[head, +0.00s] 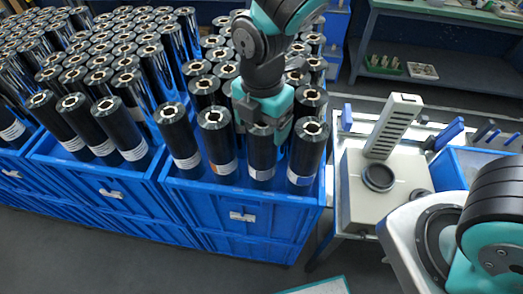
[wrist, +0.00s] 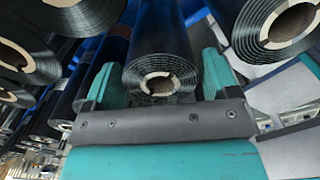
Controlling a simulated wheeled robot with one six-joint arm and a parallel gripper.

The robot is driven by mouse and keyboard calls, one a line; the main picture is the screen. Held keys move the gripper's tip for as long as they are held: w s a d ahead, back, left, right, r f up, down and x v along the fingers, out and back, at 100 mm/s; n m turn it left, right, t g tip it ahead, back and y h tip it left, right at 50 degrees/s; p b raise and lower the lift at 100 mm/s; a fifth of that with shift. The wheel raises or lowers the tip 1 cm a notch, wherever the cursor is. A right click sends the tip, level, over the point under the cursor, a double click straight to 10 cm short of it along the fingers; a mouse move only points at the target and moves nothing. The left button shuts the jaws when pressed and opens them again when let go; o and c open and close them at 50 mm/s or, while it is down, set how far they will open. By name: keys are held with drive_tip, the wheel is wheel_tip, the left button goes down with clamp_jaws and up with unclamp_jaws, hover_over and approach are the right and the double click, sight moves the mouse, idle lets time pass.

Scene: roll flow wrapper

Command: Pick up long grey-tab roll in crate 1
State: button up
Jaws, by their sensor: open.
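My gripper (head: 268,118) is open over the front row of the right blue crate (head: 225,192). In the wrist view, its two teal fingers (wrist: 160,82) stand on either side of a black roll (wrist: 160,55) with a pale core. In the head view this roll (head: 262,153) is the third from the left in the front row, upright, with a pale greyish band near its lower part. My gripper hides its top. Whether the fingers touch it cannot be told.
Neighbouring rolls stand close on the left (head: 217,145) and right (head: 307,155), with more rows behind. Another full blue crate (head: 110,185) adjoins on the left. A bench with a grey-white device (head: 375,190) stands to the right.

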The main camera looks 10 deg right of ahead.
drive_tip(key=shift+f, duration=1.35)
clamp_jaws()
drive_tip(key=shift+r, duration=0.1)
drive_tip(key=shift+r, duration=0.15)
